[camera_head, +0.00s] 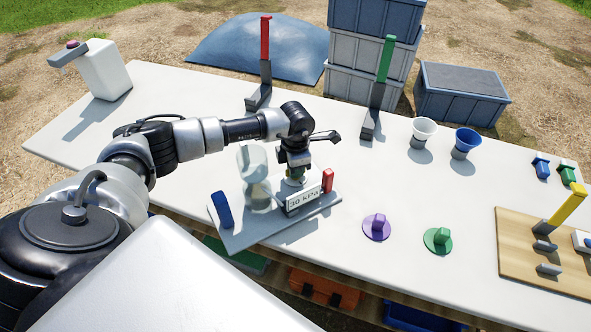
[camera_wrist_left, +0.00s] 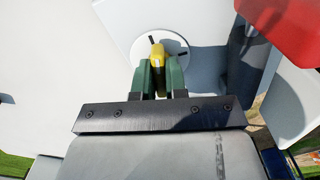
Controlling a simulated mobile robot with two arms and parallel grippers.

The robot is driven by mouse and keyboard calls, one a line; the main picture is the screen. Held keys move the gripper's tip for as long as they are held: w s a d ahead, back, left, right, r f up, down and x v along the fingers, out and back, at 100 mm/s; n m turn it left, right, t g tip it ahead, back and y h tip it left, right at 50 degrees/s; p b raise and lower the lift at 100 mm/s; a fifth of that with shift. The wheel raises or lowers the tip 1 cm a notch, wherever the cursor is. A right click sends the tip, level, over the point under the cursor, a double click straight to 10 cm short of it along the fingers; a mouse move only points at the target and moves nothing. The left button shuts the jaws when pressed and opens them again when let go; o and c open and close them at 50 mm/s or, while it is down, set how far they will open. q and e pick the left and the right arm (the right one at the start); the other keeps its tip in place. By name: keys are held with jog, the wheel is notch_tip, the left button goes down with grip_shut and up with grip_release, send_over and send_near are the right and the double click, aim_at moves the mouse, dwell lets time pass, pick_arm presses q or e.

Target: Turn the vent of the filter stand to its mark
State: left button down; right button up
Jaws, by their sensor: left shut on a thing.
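The filter stand (camera_head: 240,236) is a grey plate near the table's front edge. It carries a clear funnel (camera_head: 254,190), a box reading "30 kPa" (camera_head: 304,202), a blue upright part (camera_head: 223,210) and a red one (camera_head: 328,180). My left gripper (camera_head: 295,178) points down over the box. In the left wrist view, its green fingers (camera_wrist_left: 158,80) are shut on the yellow vent knob (camera_wrist_left: 157,54). The knob sits on a white disc (camera_wrist_left: 143,48) with two dark marks. The knob's far end lies near the upper mark; the other mark is to its right. My right gripper is not in view.
A purple knob (camera_head: 376,227) and a green knob (camera_head: 438,240) sit right of the stand. White (camera_head: 423,132) and blue (camera_head: 465,143) cups stand behind them. Red (camera_head: 265,40) and green (camera_head: 386,60) upright handles stand at the back. A wooden board (camera_head: 520,250) lies at the right.

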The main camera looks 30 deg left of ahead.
pick_arm(q)
jog(key=m+b, duration=0.1)
jog(key=m, duration=0.2)
jog(key=shift+f, duration=0.2)
jog(key=m+b, duration=0.2)
jog(key=m, duration=0.3)
jog(key=shift+b, duration=0.3)
jog(key=m+b, duration=0.2)
jog(key=m, duration=0.2)
jog(key=shift+m, duration=0.4)
jog(key=m, duration=0.2)
jog(key=shift+r+m+b, duration=0.15)
jog(key=shift+m+b, duration=0.15)
jog(key=shift+b, duration=0.1)
jog(key=c, duration=1.1)
grip_release()
notch_tip(320, 180, up, 11)
jog(key=shift+f, duration=0.1)
jog(key=shift+s, duration=0.1)
